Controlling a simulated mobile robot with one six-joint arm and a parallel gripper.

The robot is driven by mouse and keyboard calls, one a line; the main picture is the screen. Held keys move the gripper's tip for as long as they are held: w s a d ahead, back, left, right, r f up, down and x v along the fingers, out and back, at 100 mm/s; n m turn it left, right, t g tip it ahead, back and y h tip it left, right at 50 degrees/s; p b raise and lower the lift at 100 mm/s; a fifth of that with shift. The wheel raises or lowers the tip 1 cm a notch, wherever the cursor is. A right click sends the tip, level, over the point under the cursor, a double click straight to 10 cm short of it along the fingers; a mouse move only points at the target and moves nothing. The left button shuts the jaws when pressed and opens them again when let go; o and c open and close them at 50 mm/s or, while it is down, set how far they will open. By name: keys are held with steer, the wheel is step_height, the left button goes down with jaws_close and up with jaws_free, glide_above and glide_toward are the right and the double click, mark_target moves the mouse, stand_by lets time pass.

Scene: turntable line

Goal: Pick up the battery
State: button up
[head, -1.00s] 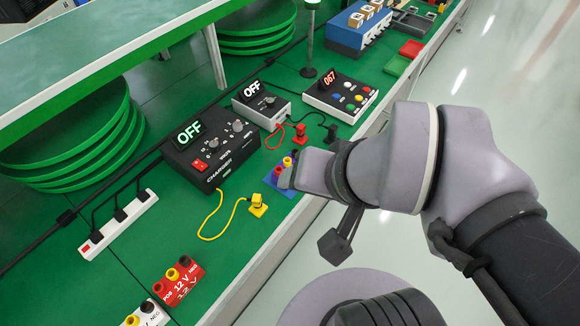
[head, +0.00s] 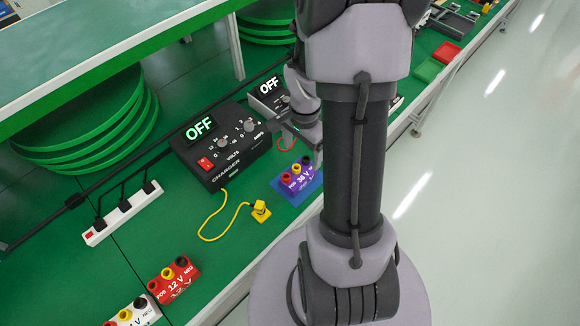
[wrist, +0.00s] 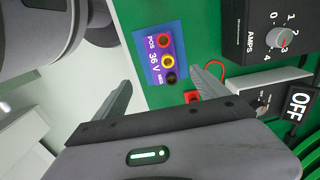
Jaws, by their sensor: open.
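A purple 36 V battery (head: 297,177) with red, yellow and black terminals stands on a blue mat (head: 313,189) near the bench's front edge. The battery (wrist: 165,55) also shows upper middle in the wrist view, on the blue mat (wrist: 152,72). My gripper (wrist: 170,78) is open and empty, its fingers spread to either side below the battery in that view. In the head view my gripper (head: 310,140) is just beyond the battery, partly hidden by my arm.
A black charger (head: 222,148) reading OFF stands left of the purple battery. A yellow plug (head: 260,211) on a yellow cable lies near it. A red plug (wrist: 191,97) shows by my right finger. A power strip (head: 122,212) lies at left. Green bench surface separates the battery groups.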

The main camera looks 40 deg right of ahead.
mark_target(299, 169)
step_height(299, 169, down, 7)
steer(key=shift+f+b, duration=0.1)
steer(key=shift+b, duration=1.05)
steer(key=f+b, duration=0.1)
steer(key=f, duration=0.1)
steer(key=f+b, duration=0.1)
steer(key=f, duration=0.2)
steer(key=shift+w+f+b, duration=0.35)
steer(key=shift+f+b, duration=0.05)
steer(key=shift+a+r, duration=0.1)
steer(key=shift+c, duration=1.1)
jaws_close()
